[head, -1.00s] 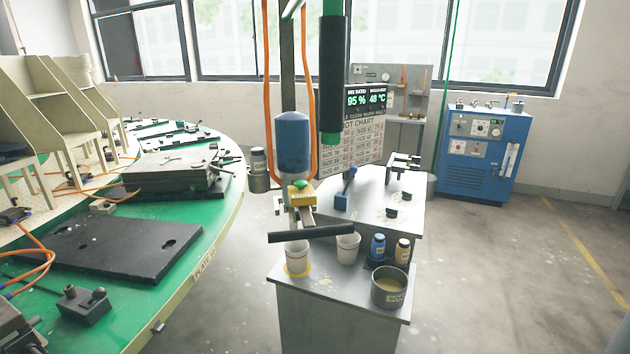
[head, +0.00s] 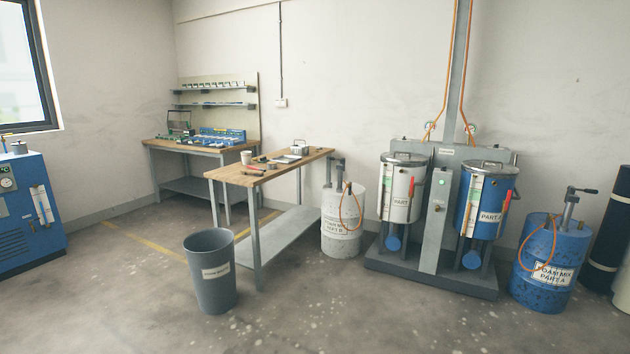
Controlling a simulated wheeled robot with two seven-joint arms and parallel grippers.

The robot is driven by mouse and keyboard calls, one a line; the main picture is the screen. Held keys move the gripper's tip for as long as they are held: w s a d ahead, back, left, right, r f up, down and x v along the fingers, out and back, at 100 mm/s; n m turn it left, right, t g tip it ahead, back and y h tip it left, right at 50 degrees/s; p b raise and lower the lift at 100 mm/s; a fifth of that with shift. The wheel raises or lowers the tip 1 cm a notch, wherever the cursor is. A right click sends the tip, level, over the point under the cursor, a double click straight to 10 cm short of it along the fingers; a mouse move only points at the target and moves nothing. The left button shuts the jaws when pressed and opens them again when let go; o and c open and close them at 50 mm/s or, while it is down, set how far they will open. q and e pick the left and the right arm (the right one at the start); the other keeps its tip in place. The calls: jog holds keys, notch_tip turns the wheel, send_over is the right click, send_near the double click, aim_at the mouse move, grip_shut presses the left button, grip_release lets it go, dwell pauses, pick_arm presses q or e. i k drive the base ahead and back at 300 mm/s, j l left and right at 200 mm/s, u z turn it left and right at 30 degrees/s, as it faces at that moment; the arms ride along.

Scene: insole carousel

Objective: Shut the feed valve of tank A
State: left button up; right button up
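Tank A is the blue tank (head: 489,200) labelled PART A, on the right side of the grey twin-tank stand (head: 430,274). It has a pale strip on its front and a red handle-like bar (head: 507,202) at its right side. Neither of my grippers is in view.
A blue drum (head: 548,265) labelled PART A stands right of the stand, a white drum (head: 342,222) left of it. A grey bin (head: 210,275) and wooden-topped table (head: 270,168) stand further left. A blue cabinet (head: 28,208) is at the left edge. The front floor is clear.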

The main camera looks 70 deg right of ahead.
aim_at(509, 192)
jog(key=k+l+z, duration=0.15)
jog(key=l+z, duration=1.65)
jog(key=i+l+z, duration=0.2)
jog(key=l+z, duration=0.25)
jog(key=i+l+z, duration=0.25)
jog(key=z, duration=0.2)
jog(key=i+l+z, duration=0.25)
jog(key=z, duration=0.2)
jog(key=l, duration=0.1)
